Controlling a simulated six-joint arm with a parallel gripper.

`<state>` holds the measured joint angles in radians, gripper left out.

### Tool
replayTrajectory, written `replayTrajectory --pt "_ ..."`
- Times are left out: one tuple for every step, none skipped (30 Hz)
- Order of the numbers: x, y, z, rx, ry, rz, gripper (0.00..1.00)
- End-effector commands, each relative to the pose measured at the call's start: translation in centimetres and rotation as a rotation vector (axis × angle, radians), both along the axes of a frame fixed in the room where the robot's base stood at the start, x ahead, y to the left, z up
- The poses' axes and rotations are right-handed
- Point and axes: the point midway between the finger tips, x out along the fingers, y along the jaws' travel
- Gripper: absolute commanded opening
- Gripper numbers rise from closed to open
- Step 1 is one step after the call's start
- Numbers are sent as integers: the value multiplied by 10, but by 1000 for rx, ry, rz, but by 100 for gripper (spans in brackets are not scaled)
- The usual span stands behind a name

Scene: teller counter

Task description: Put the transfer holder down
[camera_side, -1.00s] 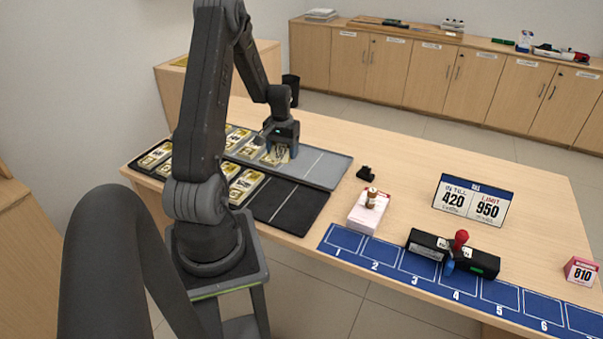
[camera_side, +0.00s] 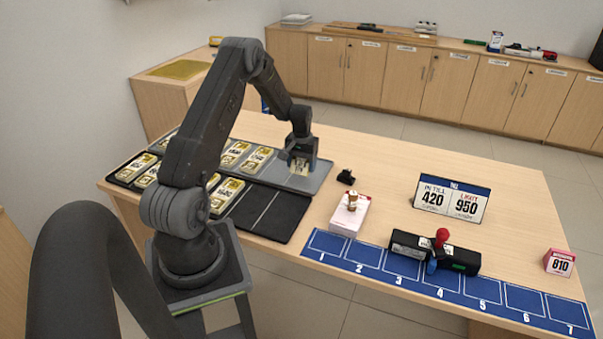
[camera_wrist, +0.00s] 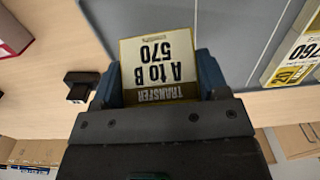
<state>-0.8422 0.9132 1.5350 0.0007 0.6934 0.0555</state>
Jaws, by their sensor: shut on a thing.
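The transfer holder (camera_wrist: 158,62) is a small cream card with a gold band, reading "TRANSFER A to B 570" upside down in the wrist view. My gripper (camera_wrist: 160,82) is shut on it, with a blue finger at each side. In the side view the holder (camera_side: 301,168) shows below my gripper (camera_side: 301,160), over the bare right end of the grey tray (camera_side: 318,178). I cannot tell whether the holder touches the tray. Other gold-and-cream holders (camera_side: 257,158) lie in the grey tray, to the left of my gripper.
A black tray (camera_side: 272,215) in front holds holders on its left; its right part is bare. A small black object (camera_side: 346,177) and a pink box (camera_side: 349,214) stand to the right. Further right are a till sign (camera_side: 451,198), a stamp rack (camera_side: 408,245) and a blue numbered mat (camera_side: 400,282).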

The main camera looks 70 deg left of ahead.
Motion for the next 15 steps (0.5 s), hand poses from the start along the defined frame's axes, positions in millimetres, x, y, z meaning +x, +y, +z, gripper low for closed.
replayTrajectory --pt "0 0 -3 -1 1 0 44" --pt "0 0 -6 -1 1 0 44" --pt "0 0 -11 -1 1 0 44" --pt "0 0 -15 -3 1 0 44" --pt "-1 -1 -20 -4 2 0 44" --pt "0 0 -26 -2 1 0 44" --pt "0 0 -31 -2 1 0 44" --pt "0 0 -34 -2 1 0 44" --pt "0 0 -37 -1 0 0 44" --pt "0 0 -39 -1 -1 0 44" --pt "0 0 -39 0 -1 0 44" --pt "0 0 -39 0 -1 0 44" --pt "0 0 -39 1 -2 0 44" --pt "0 0 -39 1 -2 0 44" --pt "0 0 -39 0 -1 0 44"
